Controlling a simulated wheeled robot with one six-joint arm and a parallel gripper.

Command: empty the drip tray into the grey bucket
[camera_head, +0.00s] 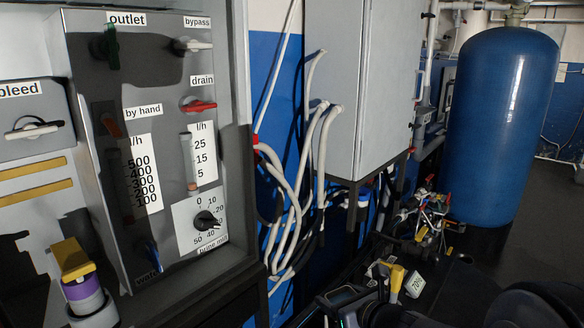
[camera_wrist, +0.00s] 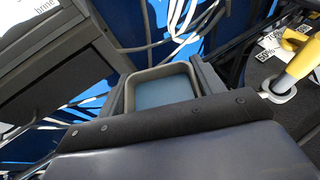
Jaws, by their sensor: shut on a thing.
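The drip tray (camera_wrist: 160,71) is a small grey rectangular tray with a raised rim. In the wrist view it sits between the two dark fingers of my gripper (camera_wrist: 166,88), which is shut on it. Bluish liquid, or a bluish floor, shows inside the tray; I cannot tell which for sure. In the head view, a dark framed shape low in the middle seems to be the tray and gripper, partly cut off by the bottom edge. I cannot make out a grey bucket in either view.
A grey control panel (camera_head: 165,75) with valves and gauges stands at the left. Pale hoses (camera_head: 290,220) hang beside a grey cabinet (camera_head: 358,80). A tall blue tank (camera_head: 500,125) stands at the right.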

